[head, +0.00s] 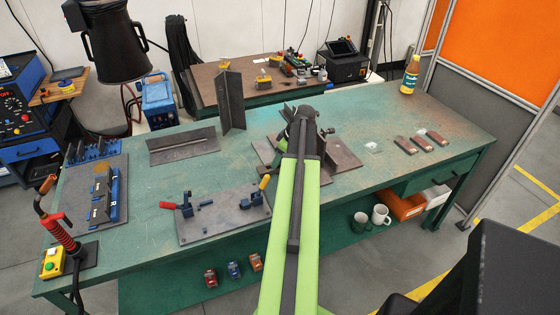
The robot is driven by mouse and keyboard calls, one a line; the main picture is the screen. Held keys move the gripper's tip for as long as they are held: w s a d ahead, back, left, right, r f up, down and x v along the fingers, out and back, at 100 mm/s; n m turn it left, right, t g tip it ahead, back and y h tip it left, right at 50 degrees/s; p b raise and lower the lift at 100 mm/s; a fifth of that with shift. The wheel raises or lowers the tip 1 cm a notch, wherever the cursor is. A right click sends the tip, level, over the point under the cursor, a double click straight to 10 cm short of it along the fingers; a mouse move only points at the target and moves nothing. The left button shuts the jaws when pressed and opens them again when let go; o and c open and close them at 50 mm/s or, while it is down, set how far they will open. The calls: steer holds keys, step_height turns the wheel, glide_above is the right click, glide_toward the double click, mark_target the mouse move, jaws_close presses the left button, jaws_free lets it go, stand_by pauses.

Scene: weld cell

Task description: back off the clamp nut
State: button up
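My green arm reaches forward over the bench, and its dark end is above a steel base plate (342,158) near the bench's middle. My gripper is at or behind that dark end, and I cannot make out its fingers. A small dark knob-like part (327,131) shows just right of the arm's end. An upright steel piece shows just left of and behind it. I cannot make out a clamp nut; my arm covers the middle of this plate. Whether the gripper touches anything cannot be told.
A fixture plate (222,216) with red- and yellow-handled toggle clamps lies left of my arm. An upright angle steel (230,102) stands farther back. A torch (62,232) stands at the front left corner. Several small blocks (405,145) and a yellow bottle (411,75) are on the right.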

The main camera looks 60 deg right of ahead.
jaws_close()
steer(key=shift+a+m+h, duration=0.2)
steer(key=shift+m+h, duration=0.3)
steer(key=shift+m, duration=0.6)
steer(key=shift+d+m, duration=0.1)
steer(key=shift+m, duration=0.6)
steer(key=shift+o, duration=0.2)
jaws_free()
steer(key=shift+r, duration=0.1)
